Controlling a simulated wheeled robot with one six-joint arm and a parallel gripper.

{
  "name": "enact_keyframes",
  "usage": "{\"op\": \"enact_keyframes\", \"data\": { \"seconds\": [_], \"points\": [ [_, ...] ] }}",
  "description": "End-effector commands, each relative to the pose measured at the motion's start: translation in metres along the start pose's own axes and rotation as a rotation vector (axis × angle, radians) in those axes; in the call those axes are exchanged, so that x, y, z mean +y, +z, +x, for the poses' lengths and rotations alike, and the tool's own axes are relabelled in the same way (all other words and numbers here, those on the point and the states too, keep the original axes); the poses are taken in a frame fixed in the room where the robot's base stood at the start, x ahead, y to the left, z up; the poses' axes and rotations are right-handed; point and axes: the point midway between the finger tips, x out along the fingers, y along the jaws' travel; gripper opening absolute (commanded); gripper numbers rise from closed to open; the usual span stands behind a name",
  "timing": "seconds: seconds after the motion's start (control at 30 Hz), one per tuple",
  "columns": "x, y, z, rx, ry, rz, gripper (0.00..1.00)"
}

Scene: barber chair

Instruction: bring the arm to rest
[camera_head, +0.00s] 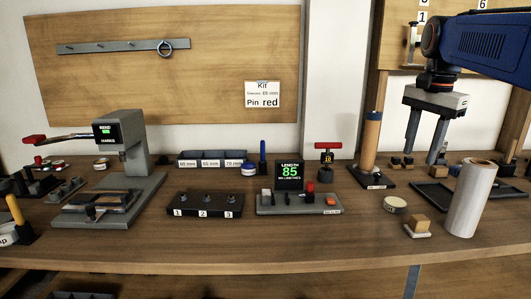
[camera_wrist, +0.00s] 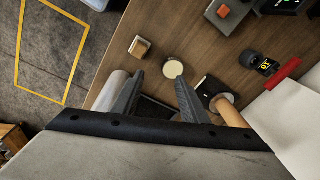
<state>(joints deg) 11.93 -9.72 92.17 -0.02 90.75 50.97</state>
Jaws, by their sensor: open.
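My gripper (camera_head: 424,135) hangs from the blue arm at the right of the head view, fingers pointing down and spread apart. Nothing is between the fingers. It is above the right part of the bench, over a dark tray (camera_head: 434,192). The wrist view also shows the two open fingers (camera_wrist: 158,95), with a round pale tin (camera_wrist: 173,69) on the bench beyond their tips.
A white roll (camera_head: 470,198) stands at front right, near a wooden block (camera_head: 421,223). A tan cylinder on a post (camera_head: 371,145) stands left of my gripper. A length gauge reading 85 (camera_head: 290,178) and a bending press (camera_head: 125,155) stand further left.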

Motion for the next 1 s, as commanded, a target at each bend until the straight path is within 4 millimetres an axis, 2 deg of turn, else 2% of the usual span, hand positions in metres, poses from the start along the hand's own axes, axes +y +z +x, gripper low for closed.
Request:
{"op": "enact_keyframes", "data": {
  "seconds": [0.03,0.27,0.6,0.8,1.0],
  "points": [
    [0.010,0.016,0.008,0.009,-0.013,-0.057,0.40],
    [0.049,0.071,0.053,0.057,-0.068,-0.326,0.40],
    [0.115,0.146,0.139,0.147,-0.137,-0.719,0.40],
    [0.154,0.183,0.195,0.207,-0.167,-0.932,0.40],
    [0.176,0.202,0.231,0.244,-0.182,-1.060,0.40]
  ]
}}
